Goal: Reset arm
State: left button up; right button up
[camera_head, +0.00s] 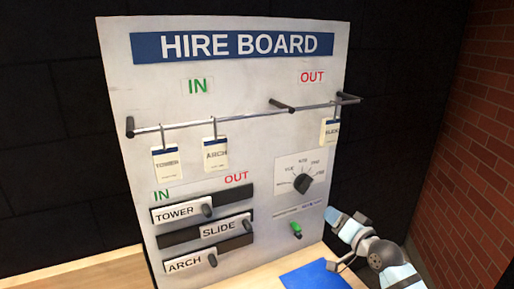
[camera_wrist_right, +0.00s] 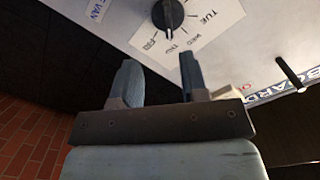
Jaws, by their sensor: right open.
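My right gripper (camera_head: 336,217) is at the lower right of the hire board (camera_head: 240,75), below and right of the black day dial (camera_head: 303,184). In the right wrist view my right gripper (camera_wrist_right: 158,72) is open, with nothing between its two blue fingers. The dial (camera_wrist_right: 168,14) shows beyond the fingertips, apart from them. My left gripper is not in view.
TOWER (camera_head: 166,165) and ARCH (camera_head: 215,156) tags hang at the rail's left, a SLIDE tag (camera_head: 329,133) at its right. Below are label sliders (camera_head: 180,213) and a green knob (camera_head: 296,230). A blue sheet (camera_head: 314,277) lies on the wooden surface. A brick wall (camera_head: 465,150) stands right.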

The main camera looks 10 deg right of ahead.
jog(key=s+a+f+n+g+h, duration=0.2)
jog(key=s+a+f+n+g, duration=0.15)
jog(key=s+f, duration=1.35)
jog(key=s+a+f+n+g, duration=0.1)
jog(key=s+a+f, duration=0.1)
jog(key=s+f, duration=0.4)
jog(key=s+a+f+n+g, duration=0.1)
jog(key=s+a+f+n, duration=0.1)
jog(key=s+f, duration=0.4)
jog(key=s, duration=0.4)
jog(key=shift+s+a+h, duration=0.15)
jog(key=shift+s+h, duration=0.25)
